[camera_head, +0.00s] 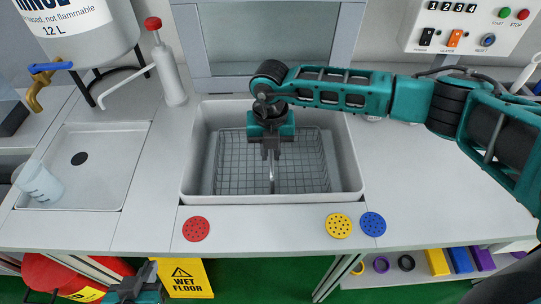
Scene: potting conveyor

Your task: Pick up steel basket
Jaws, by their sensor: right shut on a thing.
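The steel basket (233,165) is a wire-mesh basket inside the white rectangular tub (187,180) in the middle of the counter. My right gripper (271,155) reaches in from the right and points down over the basket's middle. It is shut on the basket's thin steel handle, which shows as a bright upright strip below the fingers. The gripper hides part of the mesh. I cannot tell whether the basket is clear of the tub floor. My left gripper (146,278) is low at the bottom left, in front of the counter and apart from the basket; its jaw opening is unclear.
A white pump bottle (172,75) with a red knob stands left of the tub. Further left are a shallow sink (80,190), a tilted beaker (38,182) and a tank (85,30). Red, yellow and blue discs lie in front. The counter right of the tub is mostly clear.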

